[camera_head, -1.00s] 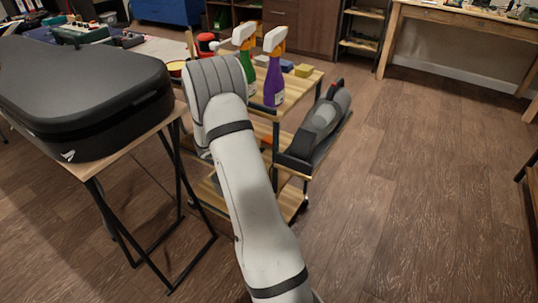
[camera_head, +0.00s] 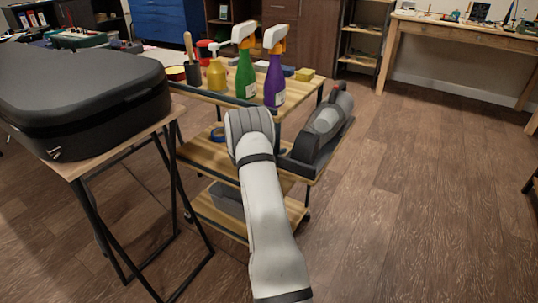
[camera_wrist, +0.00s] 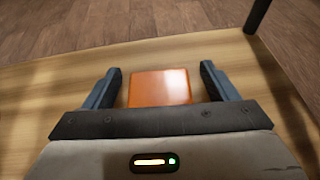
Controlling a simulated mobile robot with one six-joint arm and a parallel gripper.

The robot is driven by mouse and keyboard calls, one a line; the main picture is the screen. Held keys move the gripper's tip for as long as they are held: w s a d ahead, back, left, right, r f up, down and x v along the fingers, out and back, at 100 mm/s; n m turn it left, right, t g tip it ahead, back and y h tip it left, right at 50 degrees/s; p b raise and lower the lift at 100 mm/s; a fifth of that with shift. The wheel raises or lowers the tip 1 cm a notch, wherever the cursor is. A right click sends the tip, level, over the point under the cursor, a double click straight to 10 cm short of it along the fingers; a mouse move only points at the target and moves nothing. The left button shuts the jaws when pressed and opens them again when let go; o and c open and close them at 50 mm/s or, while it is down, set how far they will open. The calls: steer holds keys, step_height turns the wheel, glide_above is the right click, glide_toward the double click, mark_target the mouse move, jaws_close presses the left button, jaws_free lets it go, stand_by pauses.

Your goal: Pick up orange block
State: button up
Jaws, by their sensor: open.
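In the wrist view the orange block (camera_wrist: 160,87) lies flat on a wooden shelf (camera_wrist: 60,80). My gripper (camera_wrist: 161,78) is open, with one dark finger on each side of the block. Small gaps show between the block and both fingers, so neither appears to touch it. The near edge of the block is close to the gripper's palm. In the head view my arm reaches to the middle shelf of the wooden cart (camera_head: 205,155); the gripper and the orange block are hidden behind my arm there.
Above, the cart's top holds a green spray bottle (camera_head: 245,72), a purple spray bottle (camera_head: 274,80) and a yellow bottle (camera_head: 216,75). A grey-black tool (camera_head: 322,125) sits at the right. Floor at right is clear.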

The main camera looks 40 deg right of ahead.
steer(key=shift+c, duration=0.6)
steer(key=c, duration=0.9)
steer(key=shift+r, duration=0.15)
steer(key=shift+c, duration=0.2)
